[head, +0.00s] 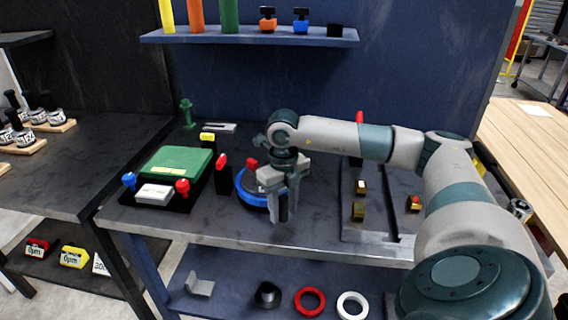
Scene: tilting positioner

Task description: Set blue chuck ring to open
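The blue chuck ring (249,197) lies around a dark round chuck on the workbench, left of the middle in the head view. A red knob (252,163) stands at its back edge. My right gripper (284,212) points down at the ring's right side and hides that part of it. Its two pale fingers are apart, with a dark upright piece between them. I cannot tell whether they grip this piece or only stand around it. Any mark for open on the ring is too small to read. My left gripper is not in view.
A green block (175,162) on a black base with blue and red knobs stands to the left. A black post with a red knob (222,161) stands near the ring. A grey slotted plate (376,232) lies to the right. Rings lie on the shelf below (230,301).

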